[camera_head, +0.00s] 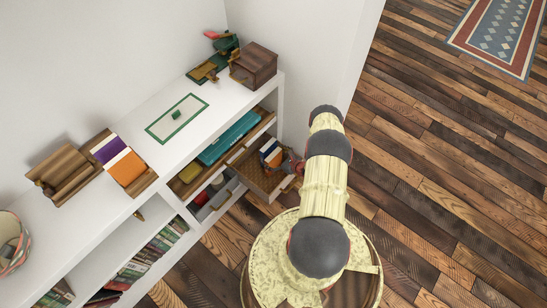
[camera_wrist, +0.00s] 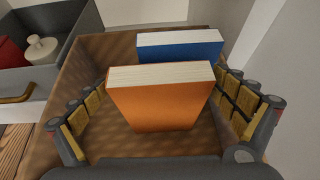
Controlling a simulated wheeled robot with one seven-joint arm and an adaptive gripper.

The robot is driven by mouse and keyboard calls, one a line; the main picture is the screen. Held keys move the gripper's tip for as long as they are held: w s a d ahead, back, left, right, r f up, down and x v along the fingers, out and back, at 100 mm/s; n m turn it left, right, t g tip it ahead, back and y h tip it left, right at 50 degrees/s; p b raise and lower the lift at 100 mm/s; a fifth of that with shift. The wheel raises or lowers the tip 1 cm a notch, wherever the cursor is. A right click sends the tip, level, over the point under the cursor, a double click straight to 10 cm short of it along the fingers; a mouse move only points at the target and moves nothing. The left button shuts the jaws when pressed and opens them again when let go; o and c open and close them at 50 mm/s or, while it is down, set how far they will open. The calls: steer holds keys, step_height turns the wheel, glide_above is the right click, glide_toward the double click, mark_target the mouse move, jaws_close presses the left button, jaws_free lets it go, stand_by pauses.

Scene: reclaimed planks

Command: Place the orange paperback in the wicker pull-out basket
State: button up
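An orange paperback (camera_wrist: 160,104) stands upright in the wicker pull-out basket (camera_wrist: 98,60), page edges up, with its orange cover facing my wrist camera. In the head view the basket (camera_head: 250,177) is pulled out from the white shelf unit, and an orange cover shows small beside my gripper (camera_head: 284,161). In the wrist view my gripper (camera_wrist: 160,92) is open, one finger on each side of the orange paperback with gaps to it. The fingers reach down inside the basket.
A blue book (camera_wrist: 180,47) stands behind the orange one in the basket. A grey drawer (camera_wrist: 60,76) with a red item and white lidded jar is at left. Plank floor is free at right.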

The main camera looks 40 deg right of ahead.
stand_by(0.3)
steer(key=shift+s+r, duration=0.1)
steer(key=shift+r, duration=0.15)
steer(key=p+v, duration=0.4)
steer(key=v, duration=0.7)
steer(key=shift+s, duration=0.4)
steer(key=shift+r, duration=0.15)
